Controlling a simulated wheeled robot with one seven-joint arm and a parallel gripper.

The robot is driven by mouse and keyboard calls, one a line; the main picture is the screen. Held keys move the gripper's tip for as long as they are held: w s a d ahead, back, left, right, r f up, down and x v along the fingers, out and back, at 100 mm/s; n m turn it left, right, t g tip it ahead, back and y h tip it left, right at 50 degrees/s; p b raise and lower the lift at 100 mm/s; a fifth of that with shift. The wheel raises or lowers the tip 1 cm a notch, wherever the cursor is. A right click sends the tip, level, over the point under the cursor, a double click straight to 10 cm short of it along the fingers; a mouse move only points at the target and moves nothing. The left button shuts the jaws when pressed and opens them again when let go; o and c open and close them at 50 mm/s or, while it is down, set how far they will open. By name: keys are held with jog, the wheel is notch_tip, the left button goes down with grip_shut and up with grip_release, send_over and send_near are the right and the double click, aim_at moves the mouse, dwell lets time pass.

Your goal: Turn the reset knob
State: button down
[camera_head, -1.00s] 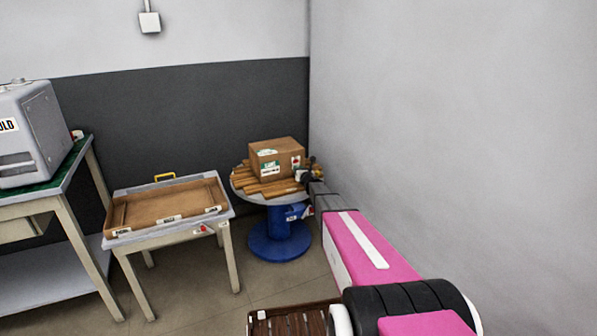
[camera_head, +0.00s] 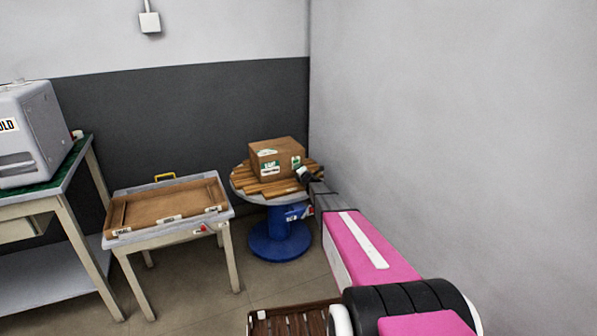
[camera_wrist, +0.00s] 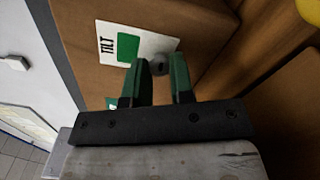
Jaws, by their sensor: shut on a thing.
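A brown box (camera_head: 268,161) stands on the wooden top of a round blue-based table in the head view. In the wrist view the box's face (camera_wrist: 195,28) carries a white label with a green square and the letters "TILT" (camera_wrist: 125,44). A small grey round knob (camera_wrist: 158,66) sits beside this label. My gripper (camera_wrist: 158,68) has its two green fingers on either side of the knob and is shut on it. In the head view my gripper (camera_head: 302,172) is at the box's right side, and the knob is too small to make out there.
The round table (camera_head: 279,199) stands close to the grey right wall. A low table with a shallow wooden tray (camera_head: 125,212) is to its left. A grey machine (camera_head: 38,140) stands on a bench at far left. Floor shows between the tables.

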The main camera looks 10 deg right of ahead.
jog(key=shift+m, duration=0.7)
jog(key=c, duration=1)
grip_release()
jog(key=v, duration=1.1)
